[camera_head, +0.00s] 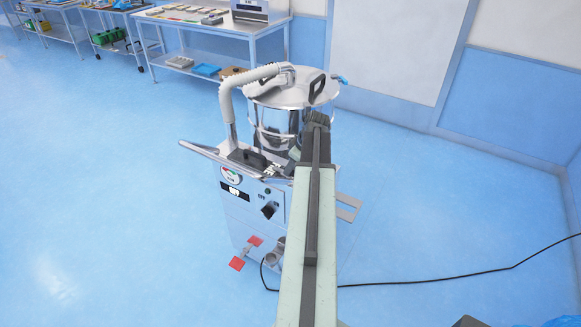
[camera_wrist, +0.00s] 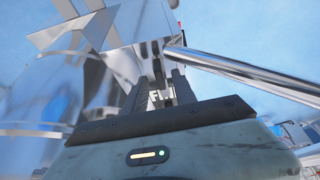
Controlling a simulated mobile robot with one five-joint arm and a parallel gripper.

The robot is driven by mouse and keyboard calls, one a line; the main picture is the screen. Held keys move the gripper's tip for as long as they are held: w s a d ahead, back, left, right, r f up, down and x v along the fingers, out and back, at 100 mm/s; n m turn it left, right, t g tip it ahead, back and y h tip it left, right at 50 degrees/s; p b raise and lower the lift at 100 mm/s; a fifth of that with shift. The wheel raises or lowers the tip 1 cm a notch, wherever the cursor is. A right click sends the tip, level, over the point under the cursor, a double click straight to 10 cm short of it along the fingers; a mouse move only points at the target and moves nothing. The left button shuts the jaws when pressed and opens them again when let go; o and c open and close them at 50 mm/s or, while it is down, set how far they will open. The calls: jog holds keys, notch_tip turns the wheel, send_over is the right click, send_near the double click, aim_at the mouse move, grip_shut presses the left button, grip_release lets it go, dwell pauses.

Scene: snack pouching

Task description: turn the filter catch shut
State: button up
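The vacuum unit's metal drum (camera_head: 275,125) stands under a round lid (camera_head: 290,90), with a grey hose at its left. Small silver fittings (camera_head: 272,170) show beside a black handle (camera_head: 247,158) on the ledge below the drum. I cannot tell for sure which part is the filter catch. My gripper (camera_wrist: 158,88) points at shiny metal in the wrist view, its two dark fingers apart. Small metal parts or reflections show between and beyond them; contact cannot be told. In the head view my arm hides most of the gripper and part of the drum's right side.
A chrome bar (camera_wrist: 240,70) runs close right of the fingers in the wrist view. A black cable (camera_head: 440,277) lies on the floor at right. The floor at left is clear; tables (camera_head: 215,25) stand behind.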

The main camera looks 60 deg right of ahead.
jog(key=p+v, duration=0.6)
jog(key=v, duration=0.1)
jog(key=shift+r, duration=0.2)
